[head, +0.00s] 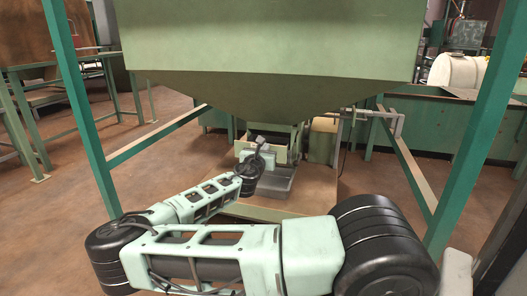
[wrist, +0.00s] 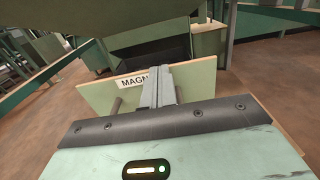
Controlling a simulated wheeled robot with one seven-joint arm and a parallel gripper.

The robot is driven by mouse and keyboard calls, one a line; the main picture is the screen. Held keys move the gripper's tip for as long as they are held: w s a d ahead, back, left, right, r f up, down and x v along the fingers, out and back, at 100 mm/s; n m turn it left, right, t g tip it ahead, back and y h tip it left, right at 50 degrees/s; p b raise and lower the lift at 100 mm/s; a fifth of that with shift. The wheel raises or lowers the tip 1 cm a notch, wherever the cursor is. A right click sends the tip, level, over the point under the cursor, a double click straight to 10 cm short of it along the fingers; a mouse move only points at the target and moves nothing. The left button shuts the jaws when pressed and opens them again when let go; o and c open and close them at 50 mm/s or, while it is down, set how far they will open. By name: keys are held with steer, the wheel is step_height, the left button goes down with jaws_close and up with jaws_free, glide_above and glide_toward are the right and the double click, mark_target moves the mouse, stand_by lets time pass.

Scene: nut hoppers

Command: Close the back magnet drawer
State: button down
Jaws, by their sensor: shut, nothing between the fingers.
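The back magnet drawer's pale green front panel (wrist: 95,96) fills the middle of the wrist view, with a white "MAGN…" label partly hidden by my fingers. A dark gap shows behind its top edge, so it stands pulled out. A metal handle post (wrist: 115,105) sticks out at its left. My gripper (wrist: 163,80) is shut and empty, its fingers at the panel's middle; I cannot tell whether they touch it. In the head view, the drawer (head: 281,154) sits under the hopper, partly hidden by my gripper (head: 261,141).
The large green hopper (head: 265,45) hangs over the drawer and my arm. Green frame legs (head: 80,105) stand on both sides, with slanting side rails (head: 158,135). A grey metal tray-like piece (head: 277,181) lies on the wooden base (head: 318,190) below the drawer.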

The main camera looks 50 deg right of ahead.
steer(key=p+x, duration=0.1)
steer(key=x, duration=0.6)
steer(key=shift+w+d, duration=0.1)
steer(key=shift+d, duration=0.1)
